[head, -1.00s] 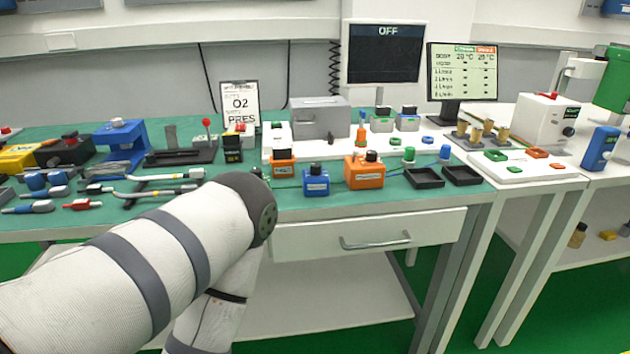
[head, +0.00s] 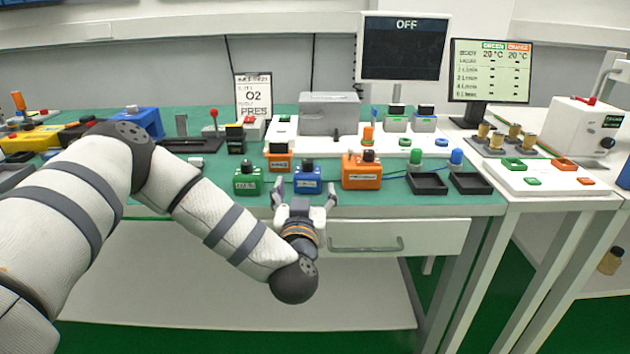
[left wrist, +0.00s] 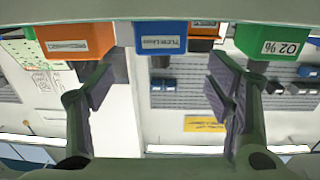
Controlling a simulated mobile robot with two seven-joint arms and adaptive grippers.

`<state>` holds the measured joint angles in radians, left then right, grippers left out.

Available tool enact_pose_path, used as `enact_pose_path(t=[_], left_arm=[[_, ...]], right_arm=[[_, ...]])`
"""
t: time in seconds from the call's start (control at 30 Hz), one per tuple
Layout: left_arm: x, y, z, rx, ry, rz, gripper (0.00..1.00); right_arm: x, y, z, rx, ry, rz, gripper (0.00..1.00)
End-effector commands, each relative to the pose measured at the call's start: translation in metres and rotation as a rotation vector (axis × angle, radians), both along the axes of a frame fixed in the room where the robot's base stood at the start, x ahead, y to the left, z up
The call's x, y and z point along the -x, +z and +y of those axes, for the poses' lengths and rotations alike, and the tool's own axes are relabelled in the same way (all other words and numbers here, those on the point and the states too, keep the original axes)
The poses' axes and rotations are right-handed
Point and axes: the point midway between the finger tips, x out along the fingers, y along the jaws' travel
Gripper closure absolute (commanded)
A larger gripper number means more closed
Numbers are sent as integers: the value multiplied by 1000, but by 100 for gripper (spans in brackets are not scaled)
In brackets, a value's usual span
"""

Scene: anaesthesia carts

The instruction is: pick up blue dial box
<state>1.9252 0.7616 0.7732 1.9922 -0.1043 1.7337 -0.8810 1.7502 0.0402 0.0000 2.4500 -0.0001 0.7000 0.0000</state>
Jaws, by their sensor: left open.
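The blue dial box (head: 308,180) stands upright at the front edge of the green bench, with a dark dial on top. It also shows in the left wrist view (left wrist: 160,38), at the top between the fingers. My left gripper (head: 305,192) is open, its two fingers spread to either side of the box's front. In the left wrist view the fingers (left wrist: 160,88) are apart with nothing between their tips. I cannot tell how far the fingers reach along the box's sides. My right gripper is not in view.
A green dial box (head: 246,180) stands close on the left, and an orange dial box (head: 361,172) close on the right. Another orange box (head: 279,157) stands just behind. Black trays (head: 427,184) lie farther right. A drawer handle (head: 366,246) is below the bench edge.

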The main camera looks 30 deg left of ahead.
Motion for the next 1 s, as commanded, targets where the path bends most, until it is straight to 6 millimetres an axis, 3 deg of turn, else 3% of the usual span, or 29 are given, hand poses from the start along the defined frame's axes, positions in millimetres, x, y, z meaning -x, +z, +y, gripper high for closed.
enact_pose_path(t=[0.1, 0.47, 0.73, 1.0], left_arm=[[-21, -7, 12, 1, 0, 8, 27], [-71, -8, 40, 1, -3, 11, 27], [-78, -3, 42, 2, -7, 6, 27], [-78, -3, 42, 2, -7, 6, 86]], right_arm=[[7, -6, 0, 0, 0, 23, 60], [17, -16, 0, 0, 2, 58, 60], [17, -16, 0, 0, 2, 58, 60], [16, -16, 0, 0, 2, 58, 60]])
